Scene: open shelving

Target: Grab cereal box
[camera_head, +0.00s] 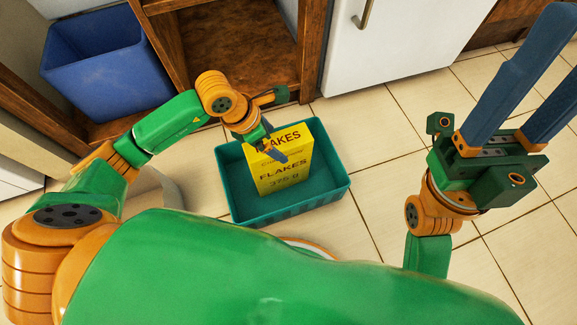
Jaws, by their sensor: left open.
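The yellow cereal box (284,174), with FLAKES printed on it, stands in a teal bin (333,190) on the floor, leaning a little. My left gripper (275,143) is at the upper left part of the box, with a dark blue finger in front of its printed face. It is open; whether it touches the box cannot be told. My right gripper (562,62) is raised at the right, with its long blue fingers apart and nothing between them. The second finger runs out of the picture.
A blue bin (105,75) stands in the wooden shelving (310,45) at the upper left. A white appliance door (400,40) with a handle is at the top. The tiled floor (370,150) right of the teal bin is clear.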

